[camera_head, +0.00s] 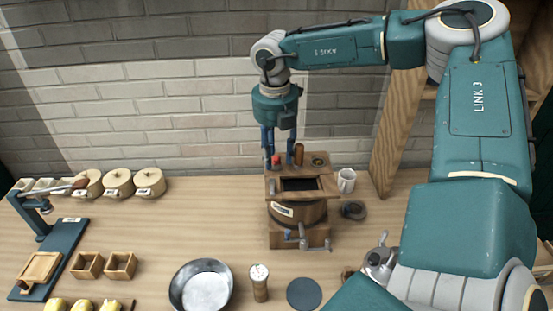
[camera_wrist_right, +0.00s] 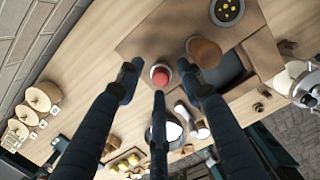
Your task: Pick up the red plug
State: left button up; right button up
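The red plug (camera_head: 276,161) sits on the top board at the back of the wooden churn (camera_head: 297,213). In the right wrist view the plug (camera_wrist_right: 160,75) shows as a red disc with a pale rim, between the dark blue fingers. My right gripper (camera_head: 282,157) is over the back left of the churn, pointing down, its fingers spread around the plug. In the right wrist view the fingers (camera_wrist_right: 159,77) stand apart, with visible gaps to the plug. How far their tips are above the board is hard to tell. My left gripper is not in view.
A brown wooden peg (camera_head: 299,154) stands close right of the plug, beside a finger. A round dark inset (camera_head: 319,160) lies further right. A white mug (camera_head: 346,180) stands right of the churn. A metal bowl (camera_head: 202,288) and shaker (camera_head: 259,282) stand in front.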

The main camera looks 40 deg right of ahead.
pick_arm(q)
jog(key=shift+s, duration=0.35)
pick_arm(e)
jog(key=c, duration=0.9)
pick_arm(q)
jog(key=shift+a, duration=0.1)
pick_arm(e)
jog(key=shift+o, duration=0.2)
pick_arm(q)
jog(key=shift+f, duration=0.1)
pick_arm(e)
jog(key=shift+r, duration=0.15)
